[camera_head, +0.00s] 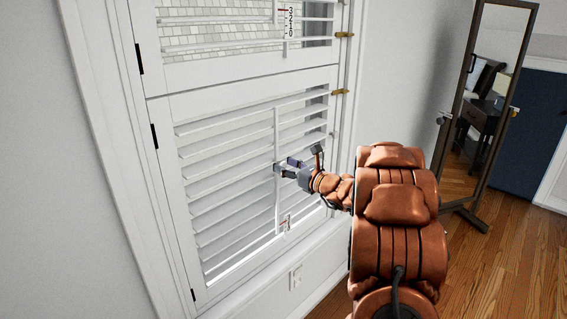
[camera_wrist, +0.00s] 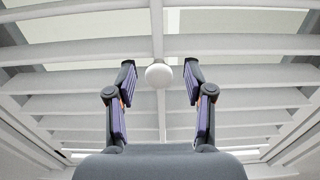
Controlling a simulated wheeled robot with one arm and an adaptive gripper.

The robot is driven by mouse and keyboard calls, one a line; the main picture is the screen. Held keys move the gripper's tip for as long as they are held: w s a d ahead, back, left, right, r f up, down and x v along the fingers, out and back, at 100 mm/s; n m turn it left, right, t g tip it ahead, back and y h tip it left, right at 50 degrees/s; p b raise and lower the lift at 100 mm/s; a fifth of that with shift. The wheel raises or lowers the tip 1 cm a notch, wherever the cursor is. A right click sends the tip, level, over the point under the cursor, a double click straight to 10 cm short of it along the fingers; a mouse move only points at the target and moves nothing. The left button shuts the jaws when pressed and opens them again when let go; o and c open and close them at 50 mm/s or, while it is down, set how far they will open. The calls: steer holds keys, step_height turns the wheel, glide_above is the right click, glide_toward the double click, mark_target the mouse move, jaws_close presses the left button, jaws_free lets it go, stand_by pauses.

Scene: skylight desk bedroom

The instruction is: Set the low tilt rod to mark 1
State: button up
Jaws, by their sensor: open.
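The low tilt rod (camera_head: 276,130) is a thin white upright bar down the middle of the lower shutter panel. Its round white knob (camera_wrist: 158,75) shows in the wrist view, and the rod (camera_wrist: 157,30) runs above and below it. My gripper (camera_head: 284,167) is at the rod, about halfway down the panel. In the wrist view my gripper (camera_wrist: 159,70) is open, with one finger on each side of the knob and gaps between. The low scale (camera_head: 285,223) with a red mark sits near the rod's bottom end; its numbers are too small to read. My gripper hides the knob in the head view.
The lower shutter's slats (camera_head: 225,190) are tilted. Above is another shutter panel with a scale (camera_head: 290,22) reading 3, 2, 1, 0. Brass hinges or catches (camera_head: 341,92) stick out at the right frame. A standing mirror (camera_head: 485,110) is at right, with wooden floor (camera_head: 510,260) around it.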

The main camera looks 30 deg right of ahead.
steer(key=shift+w+a, duration=0.25)
steer(key=shift+w, duration=0.4)
steer(key=shift+c, duration=0.3)
jaws_close()
